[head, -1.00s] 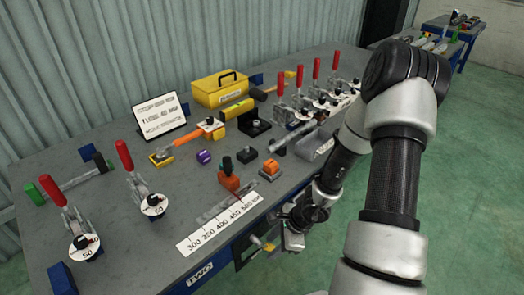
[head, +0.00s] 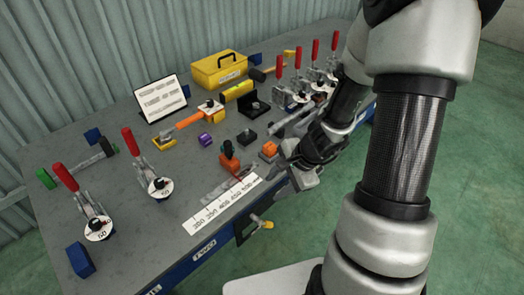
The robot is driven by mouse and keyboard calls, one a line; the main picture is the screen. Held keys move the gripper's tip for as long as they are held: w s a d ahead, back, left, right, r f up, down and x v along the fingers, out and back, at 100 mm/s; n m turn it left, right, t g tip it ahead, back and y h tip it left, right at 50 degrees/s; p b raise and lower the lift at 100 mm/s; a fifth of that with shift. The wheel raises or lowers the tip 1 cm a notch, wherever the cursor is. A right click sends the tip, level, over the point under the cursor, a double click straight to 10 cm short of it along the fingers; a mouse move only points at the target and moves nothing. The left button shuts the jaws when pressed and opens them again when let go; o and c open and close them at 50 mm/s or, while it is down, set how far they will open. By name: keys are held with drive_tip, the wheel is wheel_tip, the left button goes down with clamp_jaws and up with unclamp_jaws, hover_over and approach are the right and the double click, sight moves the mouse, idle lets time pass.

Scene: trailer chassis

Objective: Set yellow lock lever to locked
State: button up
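The yellow lock lever (head: 267,225) sticks out from a dark bracket on the front side of the workbench, below the tabletop edge. It points to the right and slightly down. My gripper (head: 300,180) is above and to the right of the lever, near the bench's front edge, apart from it.
The green floor in front of the bench is clear.

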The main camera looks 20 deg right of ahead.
drive_tip(key=a+r+n, duration=0.2)
drive_tip(key=r+n, duration=0.1)
drive_tip(key=r, duration=0.4)
drive_tip(key=s+a+r+n+p, duration=0.1)
drive_tip(key=r+n, duration=0.3)
drive_tip(key=r, duration=0.4)
drive_tip(key=shift+s+a+t, duration=0.15)
drive_tip(key=shift+a+t, duration=0.25)
drive_tip(key=shift+a, duration=0.45)
